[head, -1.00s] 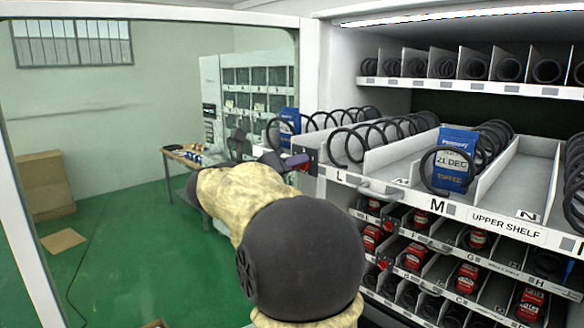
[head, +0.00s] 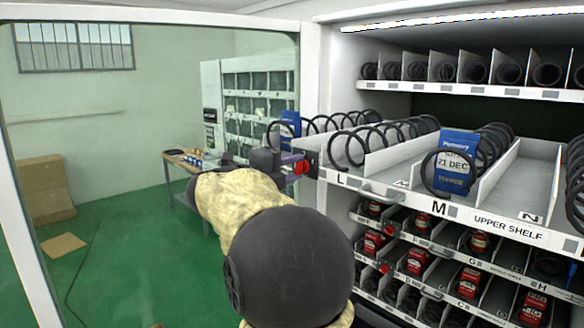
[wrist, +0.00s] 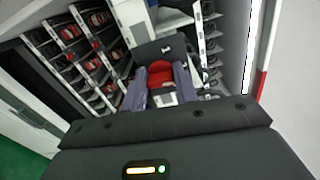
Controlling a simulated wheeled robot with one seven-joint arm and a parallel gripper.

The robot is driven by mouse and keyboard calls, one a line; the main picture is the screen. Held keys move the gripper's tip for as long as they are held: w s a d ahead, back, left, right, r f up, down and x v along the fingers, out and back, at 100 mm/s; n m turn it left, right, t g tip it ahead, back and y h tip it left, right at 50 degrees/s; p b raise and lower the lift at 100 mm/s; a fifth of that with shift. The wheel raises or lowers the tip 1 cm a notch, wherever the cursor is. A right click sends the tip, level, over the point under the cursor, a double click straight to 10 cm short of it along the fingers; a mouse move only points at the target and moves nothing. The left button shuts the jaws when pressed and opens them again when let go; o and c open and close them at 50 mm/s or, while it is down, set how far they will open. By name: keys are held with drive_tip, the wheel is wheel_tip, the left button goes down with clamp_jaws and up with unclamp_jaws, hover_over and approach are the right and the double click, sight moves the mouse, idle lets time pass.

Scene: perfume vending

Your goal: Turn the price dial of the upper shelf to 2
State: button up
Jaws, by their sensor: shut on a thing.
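The upper shelf (head: 480,222) is pulled out on the right of the head view, with its name on the front strip. Its red price dial (head: 301,168) sits on a dark plate at the shelf's left end, and also shows in the wrist view (wrist: 160,68). My gripper (head: 292,165) reaches it from the left. In the wrist view my gripper's (wrist: 161,78) two purple fingers stand on either side of the red dial, shut on it. The dial's setting cannot be read.
Blue boxes (head: 457,162) stand in the upper shelf's coils. A grey handle (head: 380,194) sticks out from its front. Lower shelves with red boxes (head: 466,283) lie below. A white frame post (head: 308,105) stands behind my gripper. Green floor (head: 120,250) is open at left.

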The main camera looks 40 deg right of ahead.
drive_tip(key=shift+n, duration=0.6)
drive_tip(key=o, duration=1)
drive_tip(key=shift+c, duration=0.2)
drive_tip(key=s+a+b, duration=0.1)
drive_tip(key=a+b, duration=0.4)
drive_tip(key=a, duration=1.2)
drive_tip(key=shift+s+a, duration=0.15)
drive_tip(key=shift+a, duration=0.05)
